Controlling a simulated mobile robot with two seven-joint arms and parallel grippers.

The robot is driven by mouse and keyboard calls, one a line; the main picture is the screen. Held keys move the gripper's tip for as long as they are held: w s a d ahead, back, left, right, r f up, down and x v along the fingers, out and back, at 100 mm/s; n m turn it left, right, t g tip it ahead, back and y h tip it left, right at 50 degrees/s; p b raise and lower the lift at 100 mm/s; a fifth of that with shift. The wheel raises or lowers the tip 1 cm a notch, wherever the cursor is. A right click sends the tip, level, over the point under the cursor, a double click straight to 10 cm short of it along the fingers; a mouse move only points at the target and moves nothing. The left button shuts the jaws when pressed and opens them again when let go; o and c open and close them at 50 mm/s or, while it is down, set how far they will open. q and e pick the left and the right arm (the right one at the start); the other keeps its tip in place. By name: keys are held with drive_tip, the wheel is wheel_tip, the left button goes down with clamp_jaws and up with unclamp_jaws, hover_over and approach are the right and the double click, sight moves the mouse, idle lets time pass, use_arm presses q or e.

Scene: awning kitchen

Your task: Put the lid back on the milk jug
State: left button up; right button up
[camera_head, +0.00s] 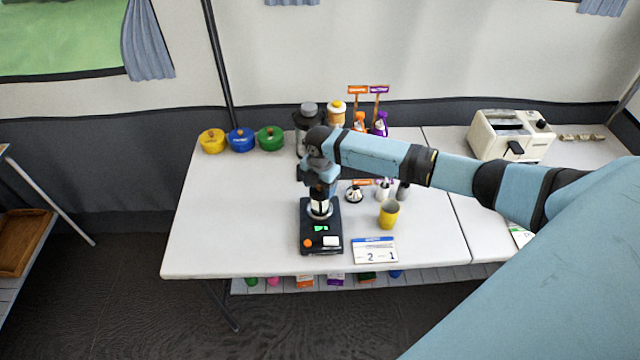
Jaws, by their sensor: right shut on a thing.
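My right arm comes in from the right, and its gripper (320,190) points down over a black scale (321,243) with a lit green display. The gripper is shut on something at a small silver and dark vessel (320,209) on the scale. The fingers hide its upper part, so I cannot tell whether they hold a lid or the vessel itself. A small silver and dark piece with a knob on top (354,195) sits on the table just right of the gripper. I cannot tell for sure which thing is the milk jug. My left gripper is not in view.
A yellow cup (388,214) and a number card (375,250) stand right of the scale. Small grey containers (402,191) are behind the cup. Yellow, blue and green pots (241,140) line the back left. A toaster (510,135) is at right. The table's left side is clear.

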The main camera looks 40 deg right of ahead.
idle(0.4)
drive_tip(key=o, duration=1)
drive_tip(key=shift+o, duration=0.4)
wheel_tip(320, 180, up, 3)
drive_tip(key=p, duration=0.2)
drive_tip(key=shift+f+p, duration=0.2)
drive_tip(key=shift+p, duration=0.1)
wheel_tip(320, 180, up, 3)
drive_tip(key=p, duration=0.3)
drive_tip(key=shift+r+p, duration=0.65)
drive_tip(key=shift+r, duration=0.1)
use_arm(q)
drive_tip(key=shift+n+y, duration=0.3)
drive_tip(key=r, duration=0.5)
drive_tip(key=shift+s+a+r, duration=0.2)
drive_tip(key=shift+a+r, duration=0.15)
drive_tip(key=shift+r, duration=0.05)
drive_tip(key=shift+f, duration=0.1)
